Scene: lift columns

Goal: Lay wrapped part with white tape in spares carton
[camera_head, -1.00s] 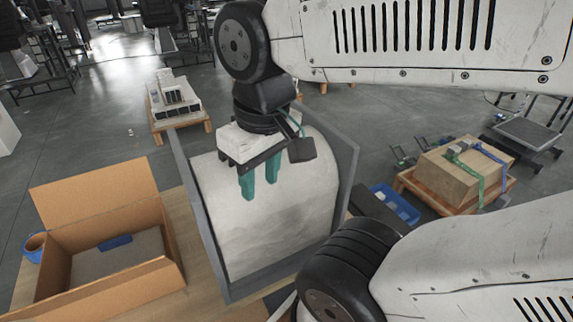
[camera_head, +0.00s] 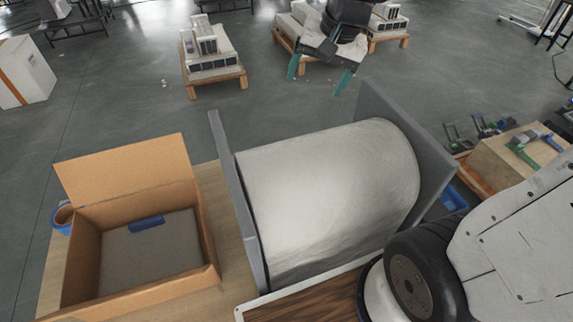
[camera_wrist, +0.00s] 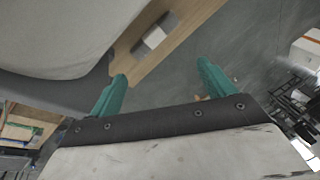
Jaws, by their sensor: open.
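The open brown carton (camera_head: 215,268) stands on the bench at the left in the head view, its back flap raised and a blue item (camera_head: 146,223) lying on its grey floor. My gripper (camera_head: 318,75) is open and empty, beyond the big rounded cover at the top of the head view. In the wrist view, my spread green fingers (camera_wrist: 162,72) point toward the wooden bench strip. A small grey-and-white thing (camera_wrist: 155,38) shows on that strip, ahead of the fingertips and apart from them. It may be the wrapped part, but I cannot tell for sure.
A large rounded silver cover (camera_head: 330,185) between two upright grey panels (camera_head: 240,210) stands right of the carton and hides the bench behind it. A blue cup-like thing with a brown rim (camera_head: 62,216) is left of the carton. Loaded pallets (camera_head: 215,80) stand on the floor beyond.

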